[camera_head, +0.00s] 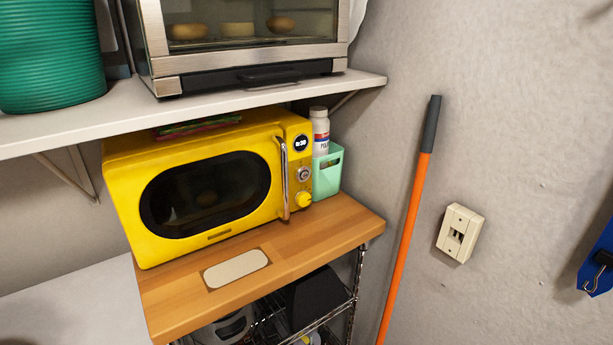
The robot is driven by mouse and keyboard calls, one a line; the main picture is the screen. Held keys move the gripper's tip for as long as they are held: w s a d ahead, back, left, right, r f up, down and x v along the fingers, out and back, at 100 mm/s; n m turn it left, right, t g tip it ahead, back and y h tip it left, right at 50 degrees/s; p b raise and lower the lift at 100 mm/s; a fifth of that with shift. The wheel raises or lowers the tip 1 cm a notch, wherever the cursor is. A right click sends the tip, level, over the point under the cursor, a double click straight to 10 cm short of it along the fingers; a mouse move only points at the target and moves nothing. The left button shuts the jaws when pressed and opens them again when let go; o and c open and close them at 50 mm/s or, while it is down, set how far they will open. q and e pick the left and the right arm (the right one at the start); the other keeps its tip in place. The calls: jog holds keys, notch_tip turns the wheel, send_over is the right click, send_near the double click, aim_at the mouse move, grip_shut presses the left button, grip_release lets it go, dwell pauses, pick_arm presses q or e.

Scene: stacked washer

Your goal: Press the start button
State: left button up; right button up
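A yellow microwave (205,185) stands on a wooden-topped rack, with its dark oval door window facing me. Its door is shut and has a vertical chrome handle (283,178). The control panel (301,170) is right of the handle. It has a small round lit display (300,143) at the top, a round silver control (304,174) below it and a yellow knob (303,199) at the bottom. I cannot read which control is the start button. Neither gripper is in view.
A shelf (80,130) above the microwave holds a toaster oven (245,45) and a green ribbed container (48,55). A mint holder (328,172) with a white bottle (319,130) stands right of the panel. An orange pole (404,240) leans nearby.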

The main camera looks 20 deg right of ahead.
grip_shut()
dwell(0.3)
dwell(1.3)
